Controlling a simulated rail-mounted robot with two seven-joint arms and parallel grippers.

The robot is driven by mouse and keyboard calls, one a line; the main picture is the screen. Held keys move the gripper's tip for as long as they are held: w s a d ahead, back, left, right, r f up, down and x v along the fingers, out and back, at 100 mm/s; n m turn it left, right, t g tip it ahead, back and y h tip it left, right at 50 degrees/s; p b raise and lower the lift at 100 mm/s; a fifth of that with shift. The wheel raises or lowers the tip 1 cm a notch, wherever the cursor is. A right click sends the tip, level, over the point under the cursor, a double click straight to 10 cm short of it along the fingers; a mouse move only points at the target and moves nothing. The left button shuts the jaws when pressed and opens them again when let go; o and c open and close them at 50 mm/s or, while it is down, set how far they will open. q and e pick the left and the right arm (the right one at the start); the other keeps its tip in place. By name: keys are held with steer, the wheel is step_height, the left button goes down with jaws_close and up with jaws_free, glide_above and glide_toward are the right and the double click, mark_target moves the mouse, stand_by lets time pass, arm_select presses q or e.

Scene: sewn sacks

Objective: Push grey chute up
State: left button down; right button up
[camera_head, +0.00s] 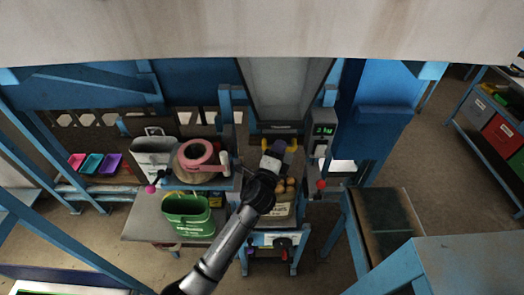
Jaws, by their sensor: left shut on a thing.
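The grey chute (286,85) hangs at the back centre, wide at the top and narrowing downward to a dark lower edge. A yellow handle (293,146) shows just below that edge. My left gripper (278,148) reaches up from the lower left and is shut at the middle of the handle, which its fingers partly hide. Below it, a pale sack (281,210) with several round brown items at its top stands under the chute, partly hidden by my arm. My right gripper is not in view.
A control box with a green display (323,130) is right of the chute. A green bag (188,215) and a round container with a pink ring (201,161) stand left. A blue-framed table (387,215) is at right.

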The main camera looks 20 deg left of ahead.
arm_select(q)
steer(key=shift+r, duration=0.65)
steer(key=c, duration=1.1)
jaws_free()
steer(key=shift+f, duration=0.2)
steer(key=shift+s+f, duration=0.1)
steer(key=shift+s, duration=0.15)
steer(key=b+v, duration=0.2)
steer(key=v, duration=1.1)
steer(key=shift+s, duration=0.2)
